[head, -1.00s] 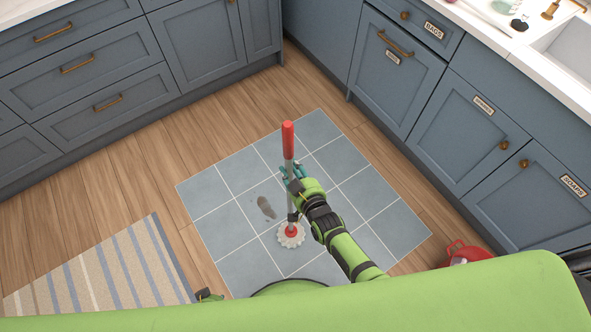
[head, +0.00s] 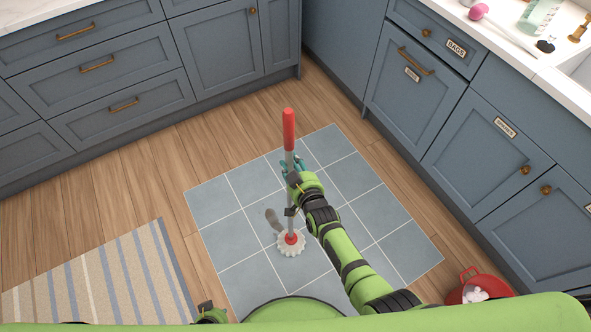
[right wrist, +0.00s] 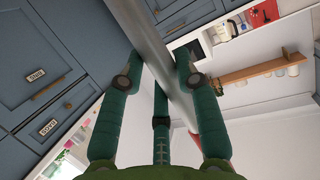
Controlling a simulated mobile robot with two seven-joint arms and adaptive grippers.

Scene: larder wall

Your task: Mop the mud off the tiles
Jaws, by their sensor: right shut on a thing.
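The mop has a red grip (head: 289,130), a grey shaft (head: 291,222) and a round white fringed head (head: 285,248) with a red hub. It stands nearly upright with its head on the blue-grey tiles (head: 235,225). A brown mud smear (head: 272,217) lies just up and left of the mop head, close beside it. My right gripper (head: 292,169) is shut on the mop shaft below the red grip. In the right wrist view its teal fingers (right wrist: 160,85) sit around the shaft (right wrist: 150,45).
Blue cabinets (head: 110,95) line the back and right. A striped rug (head: 105,275) lies left of the tiles on the wood floor. A red bucket (head: 480,288) with something white in it stands at the lower right. The tiles around the mop are clear.

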